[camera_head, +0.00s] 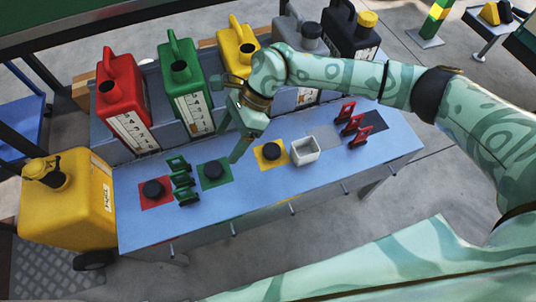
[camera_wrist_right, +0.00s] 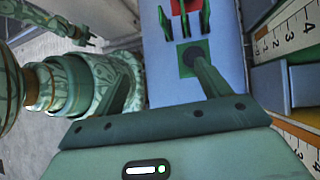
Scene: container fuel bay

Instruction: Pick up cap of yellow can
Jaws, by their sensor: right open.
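A yellow can (camera_head: 237,45) stands in the back row of the bench, partly hidden by my right arm. A black cap (camera_head: 271,151) lies on a yellow square mat (camera_head: 262,163) on the blue bench top. My right gripper (camera_head: 229,147) is open and empty, pointing down above the bench, left of that cap and near the green mat (camera_head: 208,184). In the right wrist view, its fingers (camera_wrist_right: 163,72) are apart, one close to the black cap (camera_wrist_right: 190,56) on the green mat. My left gripper (camera_wrist_right: 84,36) shows small in that view; its jaw state is unclear.
Red (camera_head: 121,95) and green (camera_head: 185,85) cans stand behind. A large yellow container (camera_head: 68,205) stands left of the bench.

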